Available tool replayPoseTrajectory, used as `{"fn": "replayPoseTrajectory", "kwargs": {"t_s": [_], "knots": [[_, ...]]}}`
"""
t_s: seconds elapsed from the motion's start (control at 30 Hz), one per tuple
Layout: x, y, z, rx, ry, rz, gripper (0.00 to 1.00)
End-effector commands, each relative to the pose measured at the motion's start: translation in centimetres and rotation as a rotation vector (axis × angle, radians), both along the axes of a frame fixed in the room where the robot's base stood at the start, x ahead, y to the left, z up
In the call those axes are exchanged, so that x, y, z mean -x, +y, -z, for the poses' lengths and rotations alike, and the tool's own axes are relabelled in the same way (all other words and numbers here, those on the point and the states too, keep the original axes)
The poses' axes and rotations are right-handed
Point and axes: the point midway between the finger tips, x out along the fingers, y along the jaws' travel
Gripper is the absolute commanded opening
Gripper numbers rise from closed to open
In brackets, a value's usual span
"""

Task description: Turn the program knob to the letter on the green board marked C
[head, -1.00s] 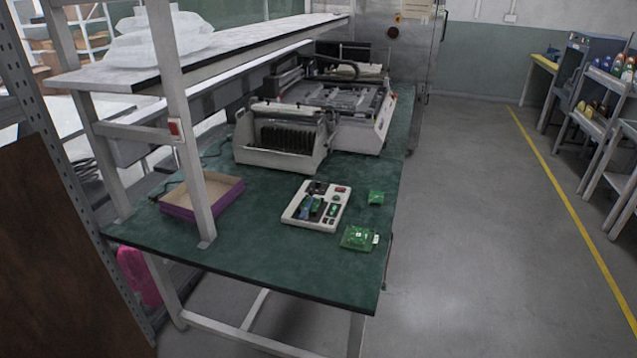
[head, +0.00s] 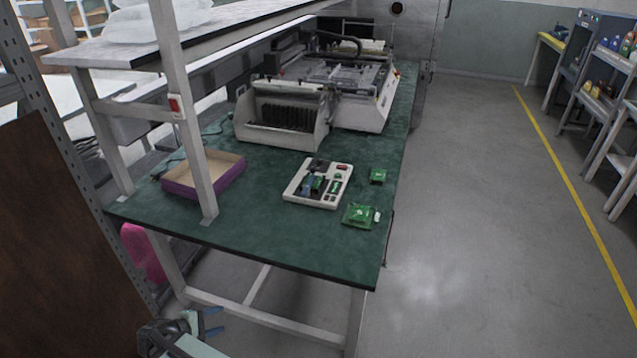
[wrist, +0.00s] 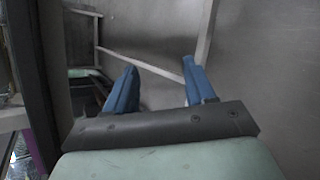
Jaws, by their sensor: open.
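A small green board (head: 358,216) lies near the right front corner of the green bench top, with a small white part (head: 377,216) at its right side. A second, smaller green board (head: 378,175) lies behind it. The knob and any letter marks are too small to make out. My gripper (head: 212,321) is at the bottom left of the head view, low in front of the bench and well away from both boards. In the wrist view its two blue fingers (wrist: 158,82) are apart with nothing between them.
A white tray (head: 289,196) of mixed parts lies left of the boards. A purple-sided cardboard box (head: 178,191) stands behind a shelf post (head: 196,150). A large machine (head: 283,120) fills the back. The bench's front edge and frame (head: 260,330) are near my gripper.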

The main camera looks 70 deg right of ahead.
Motion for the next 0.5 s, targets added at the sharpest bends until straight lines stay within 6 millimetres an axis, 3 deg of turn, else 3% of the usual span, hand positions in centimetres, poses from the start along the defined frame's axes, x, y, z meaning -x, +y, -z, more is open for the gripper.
{"fn": "replayPoseTrajectory", "kwargs": {"t_s": [0.1,0.2,0.5], "knots": [[-1.5,-4.3,-5.2,0.15,-0.003,-0.011,0.54],[-2.3,-7.1,-9.2,0.266,0.003,-0.017,0.54],[-2.9,-12.1,-17.9,0.496,0.033,-0.007,0.54]]}}
